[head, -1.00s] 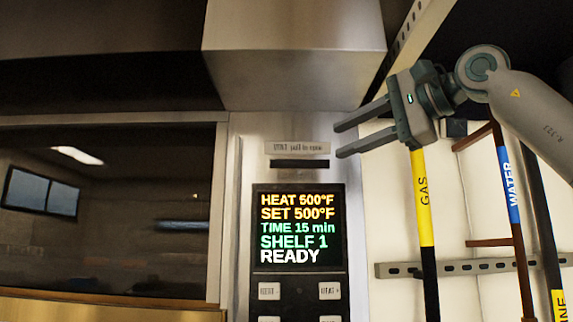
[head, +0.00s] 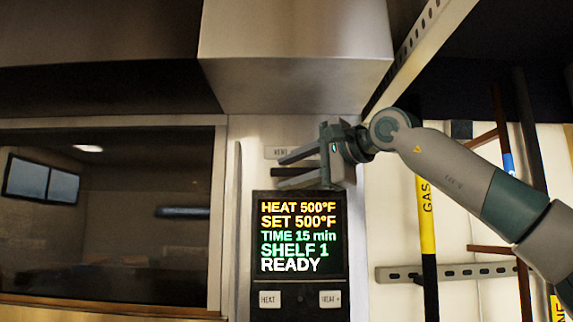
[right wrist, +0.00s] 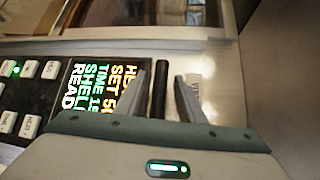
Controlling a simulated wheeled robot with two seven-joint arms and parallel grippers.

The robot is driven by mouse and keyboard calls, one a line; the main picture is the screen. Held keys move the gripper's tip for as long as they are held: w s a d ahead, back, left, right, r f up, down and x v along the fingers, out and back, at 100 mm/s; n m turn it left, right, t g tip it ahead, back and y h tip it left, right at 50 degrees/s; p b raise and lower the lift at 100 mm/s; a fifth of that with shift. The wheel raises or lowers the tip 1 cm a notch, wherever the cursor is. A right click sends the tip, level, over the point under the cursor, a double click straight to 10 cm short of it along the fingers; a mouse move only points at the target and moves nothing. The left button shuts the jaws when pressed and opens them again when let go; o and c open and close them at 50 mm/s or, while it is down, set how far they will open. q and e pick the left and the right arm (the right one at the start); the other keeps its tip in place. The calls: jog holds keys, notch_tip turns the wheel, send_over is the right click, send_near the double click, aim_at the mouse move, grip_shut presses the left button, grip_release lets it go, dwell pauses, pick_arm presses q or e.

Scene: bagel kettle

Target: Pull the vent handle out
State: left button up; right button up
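The vent handle (head: 281,172) is a dark horizontal bar on the metal panel, just above the oven display. In the right wrist view the handle (right wrist: 160,92) runs as a black bar between my fingers. My right gripper (head: 279,172) is open, with one finger above the bar and one below; it also shows in the right wrist view (right wrist: 161,76). A gap shows on each side of the bar, and I cannot tell how deep the fingertips reach. The vent label (head: 279,153) is partly hidden by the gripper. My left gripper is not in view.
The display (head: 299,235) lies just below the handle, with buttons (head: 270,299) under it. A metal hood (head: 295,85) juts out above. The oven window (head: 105,215) is at left. The yellow gas pipe (head: 426,215) stands at right.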

jog(key=shift+w+a, duration=0.45)
jog(key=shift+c, duration=0.4)
jog(key=shift+f, duration=0.1)
grip_shut()
jog(key=shift+s+f, duration=0.1)
jog(key=shift+s, duration=0.1)
jog(key=s+b, duration=0.5)
jog(key=s, duration=0.1)
jog(key=shift+s, duration=0.35)
jog(key=shift+a, duration=0.1)
